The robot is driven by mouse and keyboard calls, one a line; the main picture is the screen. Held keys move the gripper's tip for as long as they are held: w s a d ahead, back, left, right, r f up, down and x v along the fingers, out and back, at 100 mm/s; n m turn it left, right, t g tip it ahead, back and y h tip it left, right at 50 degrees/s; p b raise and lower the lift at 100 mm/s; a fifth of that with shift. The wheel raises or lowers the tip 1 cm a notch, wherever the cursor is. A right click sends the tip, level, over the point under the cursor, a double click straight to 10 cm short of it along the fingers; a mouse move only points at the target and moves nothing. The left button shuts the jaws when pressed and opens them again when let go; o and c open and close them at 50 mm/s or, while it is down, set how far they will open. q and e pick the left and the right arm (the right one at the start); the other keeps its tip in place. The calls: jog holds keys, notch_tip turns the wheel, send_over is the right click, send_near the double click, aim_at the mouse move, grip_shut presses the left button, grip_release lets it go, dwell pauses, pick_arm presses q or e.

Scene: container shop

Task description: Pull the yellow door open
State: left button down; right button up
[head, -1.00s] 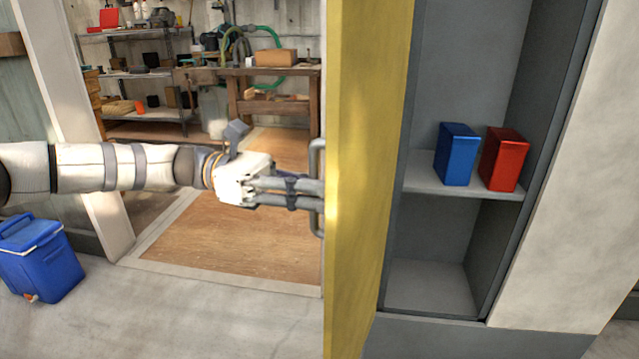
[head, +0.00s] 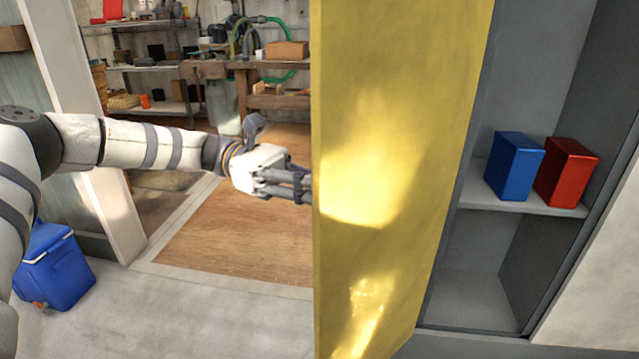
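The yellow door (head: 400,150) stands partly open, and its broad face toward the cabinet is turned to me. My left gripper (head: 300,188) reaches in from the left, and its fingers meet the door's left edge. The fingertips and the door handle are hidden behind the door, so I cannot tell whether the fingers are closed on the handle. My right gripper does not show.
The cabinet (head: 478,250) behind the door holds a blue box (head: 514,168) and a red box (head: 565,174) on a shelf. A blue cooler (head: 55,268) sits on the floor at left. A workbench (head: 275,68) and shelving stand at the back. Floor between cooler and door is clear.

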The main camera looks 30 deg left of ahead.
pick_arm(q)
jog(key=shift+w+a, duration=0.1)
jog(key=shift+a, duration=0.1)
dwell(0.3)
jog(key=c, duration=1.7)
grip_release()
jog(key=shift+o, duration=0.2)
jog(key=a, duration=1.2)
jog(key=shift+s, duration=0.25)
